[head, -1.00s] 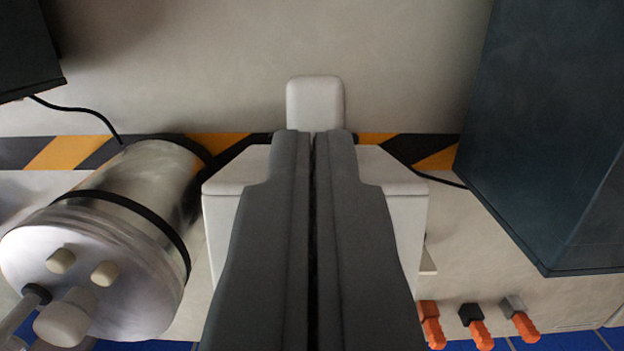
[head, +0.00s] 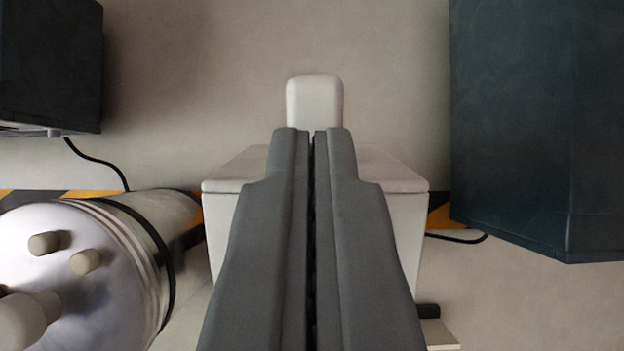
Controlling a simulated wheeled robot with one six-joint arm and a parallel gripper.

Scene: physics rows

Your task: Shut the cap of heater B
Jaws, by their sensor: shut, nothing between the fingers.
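My gripper (head: 313,133) is in the middle of the head view, its two long grey fingers pressed together with nothing between them. A shiny metal cylinder (head: 160,222) with dark bands lies to the left of my gripper, apart from it in the picture. Its round end face (head: 105,275) carries several pale knobs and is cut off by the left edge. I see no label, so I cannot tell whether this is heater B. I cannot make out a cap that is clearly open.
A dark box (head: 50,65) with a black cable is at upper left. A larger dark box (head: 510,130) is at right, also with a cable (head: 458,238). A yellow-and-black stripe (head: 438,215) crosses behind. Pale surface (head: 520,310) at lower right is bare.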

